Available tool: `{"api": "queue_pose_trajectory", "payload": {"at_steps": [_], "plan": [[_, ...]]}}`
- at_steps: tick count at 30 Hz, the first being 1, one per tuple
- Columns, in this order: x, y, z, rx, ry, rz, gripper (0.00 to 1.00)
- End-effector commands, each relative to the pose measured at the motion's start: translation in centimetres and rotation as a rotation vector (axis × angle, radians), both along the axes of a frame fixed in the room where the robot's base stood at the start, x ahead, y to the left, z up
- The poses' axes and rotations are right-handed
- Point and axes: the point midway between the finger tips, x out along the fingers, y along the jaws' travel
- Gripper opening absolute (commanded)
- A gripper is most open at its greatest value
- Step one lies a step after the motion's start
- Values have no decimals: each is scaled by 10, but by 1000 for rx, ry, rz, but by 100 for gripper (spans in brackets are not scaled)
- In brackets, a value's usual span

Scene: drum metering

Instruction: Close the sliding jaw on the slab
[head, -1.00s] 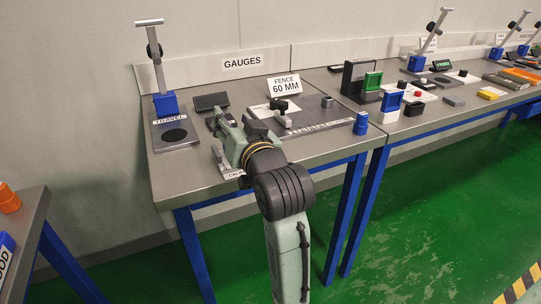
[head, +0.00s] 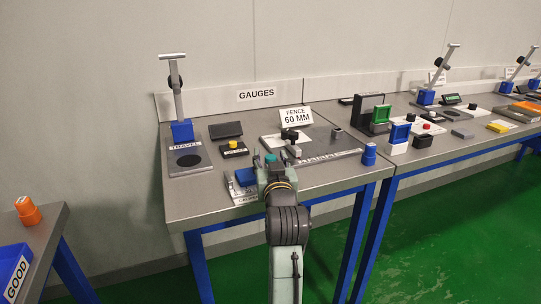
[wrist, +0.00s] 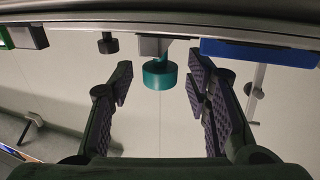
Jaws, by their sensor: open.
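The blue slab (head: 245,177) lies in the caliper station at the bench's front left. In the wrist view the slab (wrist: 260,50) is at the upper right. The sliding jaw shows there as a grey block (wrist: 153,46) with a round teal knob (wrist: 160,78), and a gap appears between block and slab. In the head view the teal knob (head: 270,158) is just right of the slab. My gripper (head: 271,172) is at the knob; in the wrist view the open fingers (wrist: 160,70) stand either side of it, apart from it. My gripper partly hides the jaw in the head view.
Behind is a fence plate with a black knob (head: 290,134) and the 60 MM sign (head: 296,118). A yellow button (head: 233,144) and the travel stand (head: 182,131) are at the left. A blue piece (head: 369,154) stands at the bench's right corner.

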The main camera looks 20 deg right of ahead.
Motion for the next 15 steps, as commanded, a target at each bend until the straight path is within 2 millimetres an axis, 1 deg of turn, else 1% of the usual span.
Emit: {"api": "queue_pose_trajectory", "payload": {"at_steps": [3, 11, 15], "plan": [[7, -1, 1, 0, -1, 1, 44], [8, -2, 0, 0, -1, 1, 44], [8, -2, 0, 0, -1, 0, 36]]}}
